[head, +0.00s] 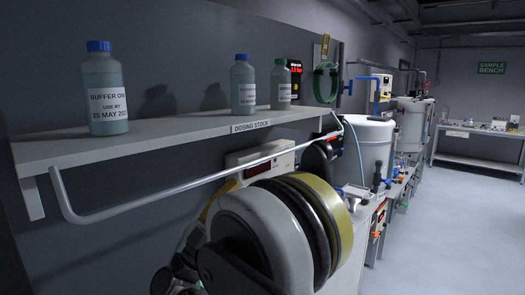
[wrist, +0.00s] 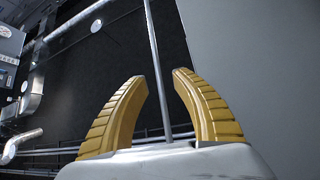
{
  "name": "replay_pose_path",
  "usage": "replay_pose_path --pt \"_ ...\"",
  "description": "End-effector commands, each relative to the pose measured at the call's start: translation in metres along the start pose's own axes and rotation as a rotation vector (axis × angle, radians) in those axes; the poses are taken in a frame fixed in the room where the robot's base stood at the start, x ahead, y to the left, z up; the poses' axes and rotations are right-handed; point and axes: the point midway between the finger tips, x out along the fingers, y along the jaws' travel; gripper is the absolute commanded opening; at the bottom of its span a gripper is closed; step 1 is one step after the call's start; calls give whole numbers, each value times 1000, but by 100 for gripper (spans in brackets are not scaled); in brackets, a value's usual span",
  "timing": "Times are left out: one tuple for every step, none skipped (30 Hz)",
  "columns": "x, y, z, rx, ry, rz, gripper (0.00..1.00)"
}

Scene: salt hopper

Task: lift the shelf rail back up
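The shelf rail (head: 150,203) is a thin pale rod with bent ends. In the head view it hangs below the front edge of the grey shelf (head: 150,138), joined near the shelf's two ends. In the wrist view the rail (wrist: 154,60) runs as a grey rod between the two yellow ribbed fingers of my gripper (wrist: 159,76). The fingers are apart, with a gap on each side of the rod. In the head view my arm hides most of the gripper; a yellow strip shows just below the rail.
Three blue- or green-capped bottles stand on the shelf: a large one (head: 106,95), a second (head: 243,88) and a third (head: 281,86). A white tank (head: 372,150) and bench equipment stand beyond the shelf's far end. The floor (head: 440,230) at right is clear.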

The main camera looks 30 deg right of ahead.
Motion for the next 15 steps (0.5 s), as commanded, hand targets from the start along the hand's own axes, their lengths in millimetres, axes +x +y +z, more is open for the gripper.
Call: replay_pose_path --pt "0 3 1 -8 0 16 32" --pt "2 4 1 -11 0 22 32" --pt "5 5 2 -13 0 25 32" --pt "8 5 2 -13 1 25 32" --pt "13 6 1 -12 1 25 32" --pt "20 6 1 -12 1 26 32" --pt "26 6 1 -12 1 25 32" --pt "32 6 1 -13 1 25 32" --pt "40 6 1 -13 1 24 32" --pt "47 7 1 -12 2 25 32" --pt "53 7 1 -12 2 25 32" --pt "61 6 1 -12 1 24 32" --pt "67 7 1 -12 2 24 32" --pt "73 7 1 -12 2 24 32" --pt "79 7 1 -10 2 23 32"
